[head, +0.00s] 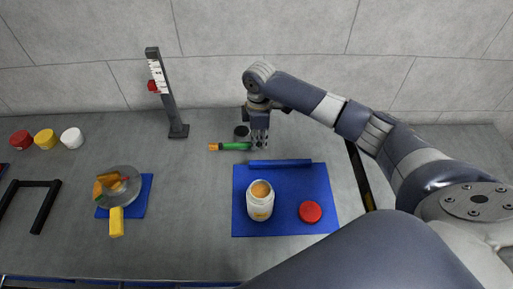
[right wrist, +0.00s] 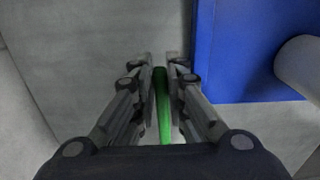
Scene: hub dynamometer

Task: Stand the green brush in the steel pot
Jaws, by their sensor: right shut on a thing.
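The green brush (head: 235,146) lies roughly level, its orange end pointing left. My right gripper (head: 260,143) is shut on its right-hand part. In the right wrist view, the green handle (right wrist: 162,105) runs between the two fingers of my right gripper (right wrist: 160,68). I cannot tell whether the brush touches the table. My left gripper is not in view.
A blue mat (head: 285,222) in front holds a blue bar (head: 280,163), a white jar (head: 260,207) and a red lid (head: 310,212). A dark upright stand (head: 166,100) is back left. A clear bowl (head: 130,192) sits further left. The table between is bare.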

